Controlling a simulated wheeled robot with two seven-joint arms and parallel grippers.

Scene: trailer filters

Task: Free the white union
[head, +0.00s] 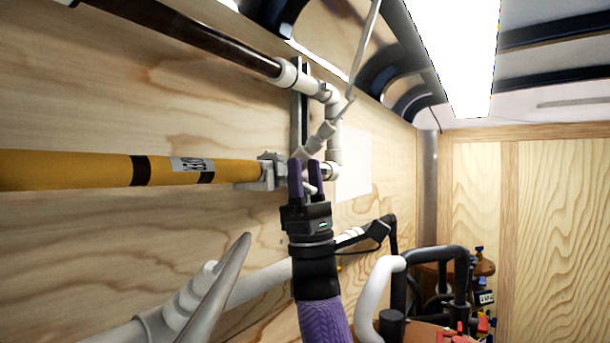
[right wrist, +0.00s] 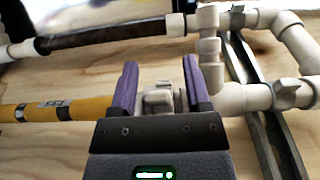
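My right gripper (head: 304,166), with purple fingers, is raised to the pipework on the wooden wall. In the right wrist view the fingers (right wrist: 160,83) stand apart, with a pale grey-white fitting (right wrist: 158,99) between them. A gap shows beside this fitting, at the end of the yellow pipe; I cannot tell whether it is the white union. The yellow pipe (head: 90,171) has dark bands and a label. White pipe fittings (head: 334,140) rise to the dark upper pipe (head: 180,30). The fingers partly hide the lower joint. My left gripper is not in view.
A grey vertical rail (right wrist: 262,115) lies behind the fittings. A pale pipe with a pointed grey part (head: 215,290) crosses the lower left.

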